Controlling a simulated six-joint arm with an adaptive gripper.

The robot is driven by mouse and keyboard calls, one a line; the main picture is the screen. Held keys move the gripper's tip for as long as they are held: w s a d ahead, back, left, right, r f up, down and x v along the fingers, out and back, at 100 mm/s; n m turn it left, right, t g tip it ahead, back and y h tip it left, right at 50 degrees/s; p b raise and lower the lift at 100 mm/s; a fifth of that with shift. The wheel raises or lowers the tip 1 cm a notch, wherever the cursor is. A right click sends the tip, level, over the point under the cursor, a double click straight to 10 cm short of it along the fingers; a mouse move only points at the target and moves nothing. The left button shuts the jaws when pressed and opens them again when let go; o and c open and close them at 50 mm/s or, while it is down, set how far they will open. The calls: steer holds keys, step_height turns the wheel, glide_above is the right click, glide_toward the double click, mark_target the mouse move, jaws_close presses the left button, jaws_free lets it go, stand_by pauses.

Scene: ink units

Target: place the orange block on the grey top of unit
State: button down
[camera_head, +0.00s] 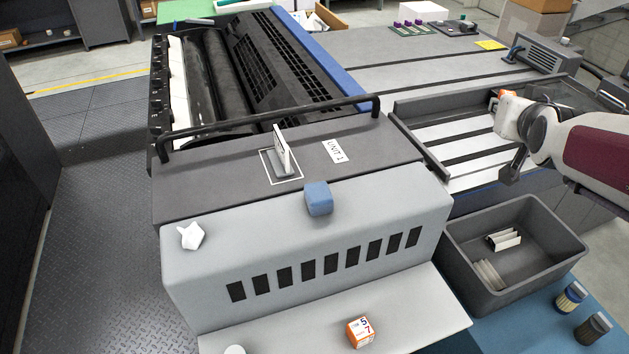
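An orange block (360,332) with a white face marked "57" sits on the light grey lower ledge (280,330) at the front of the unit. The grey top (220,180) of the unit carries a "UNIT 1" label and, at its front edge, a blue block (318,198). My gripper (508,135) is at the right, over the slatted bed and far from the orange block on the ledge. A white and orange shape (505,105) shows at its end; I cannot tell whether it is a held thing. The finger opening is not clear.
A white upright plate on a grey base (285,163) stands on the grey top, with a black rail (270,122) behind. A dark bin (570,262) with white pieces and two jars (570,297) are at right.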

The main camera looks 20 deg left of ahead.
steer(key=s+a+f+n+g+y, duration=0.1)
steer(key=s+a+n+g+y, duration=0.2)
steer(key=a, duration=1.1)
steer(key=s+a+n+y, duration=0.4)
steer(key=s+a, duration=0.2)
steer(key=a, duration=0.7)
steer(key=s+a+f+n+g+y, duration=0.1)
steer(key=s+a+f+n+g, duration=0.1)
steer(key=s+a+f, duration=0.2)
steer(key=s+a+f+n+g+y, duration=0.2)
steer(key=s+a+f+g, duration=0.1)
steer(key=s+a, duration=0.8)
steer(key=shift+a+f, duration=0.45)
steer(key=shift+a, duration=0.2)
steer(key=shift+n, duration=0.3)
glide_above(248, 203)
steer(key=shift+f, duration=3.15)
steer(key=shift+f, duration=1.85)
steer(key=shift+f, duration=0.15)
